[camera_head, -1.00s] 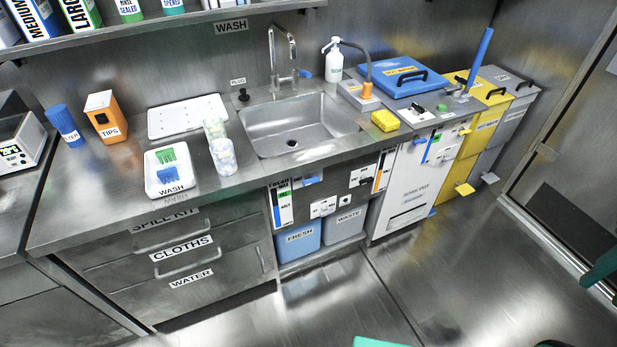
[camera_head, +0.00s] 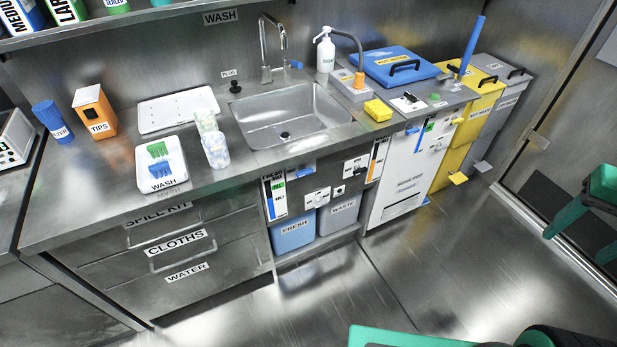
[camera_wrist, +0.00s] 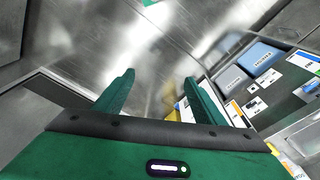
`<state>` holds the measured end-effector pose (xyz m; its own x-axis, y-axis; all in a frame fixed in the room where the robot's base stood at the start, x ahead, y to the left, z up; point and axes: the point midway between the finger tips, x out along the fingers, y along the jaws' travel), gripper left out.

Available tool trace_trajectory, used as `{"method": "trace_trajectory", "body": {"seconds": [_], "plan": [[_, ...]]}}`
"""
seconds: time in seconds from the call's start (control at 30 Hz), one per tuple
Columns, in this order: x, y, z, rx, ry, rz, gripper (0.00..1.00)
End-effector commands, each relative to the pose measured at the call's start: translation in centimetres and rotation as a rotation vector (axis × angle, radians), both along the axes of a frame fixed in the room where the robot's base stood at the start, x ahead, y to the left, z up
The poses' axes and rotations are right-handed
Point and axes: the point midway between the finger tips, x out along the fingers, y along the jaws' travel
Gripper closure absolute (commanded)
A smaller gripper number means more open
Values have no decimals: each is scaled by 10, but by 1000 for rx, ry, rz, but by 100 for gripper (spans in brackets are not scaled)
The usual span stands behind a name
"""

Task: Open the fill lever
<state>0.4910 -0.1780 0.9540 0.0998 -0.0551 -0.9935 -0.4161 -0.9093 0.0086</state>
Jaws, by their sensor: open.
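Under the sink is a panel with a blue lever-like handle (camera_head: 306,172), too small to read its label; I cannot tell for sure that it is the fill lever. A white FRESH level gauge (camera_head: 274,196) is left of it, and a white switch plate (camera_head: 316,199) is just below. My gripper (camera_wrist: 160,80) has two green fingers spread apart with nothing between them. In the head view my gripper (camera_head: 574,246) hangs at the right edge over the floor, well away from the panel. In the wrist view the under-sink area is at the right, tilted.
The blue FRESH tank (camera_head: 293,235) and grey WASTE tank (camera_head: 339,217) stand below the panel. A white cabinet (camera_head: 408,185) with a blue lever is to the right, then yellow (camera_head: 465,140) and grey bins (camera_head: 505,110). The floor (camera_head: 350,290) in front is clear.

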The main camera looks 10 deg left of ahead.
Motion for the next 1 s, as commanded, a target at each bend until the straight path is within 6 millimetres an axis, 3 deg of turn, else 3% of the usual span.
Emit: {"method": "trace_trajectory", "body": {"seconds": [0.1,0.27,0.5,0.73,1.0], "plan": [[57,9,-19,-41,-77,106,36],[130,34,-44,-81,-200,241,36],[223,98,-83,-106,-399,426,36],[286,181,-120,-96,-598,578,36],[319,286,-163,-50,-836,720,36]]}}
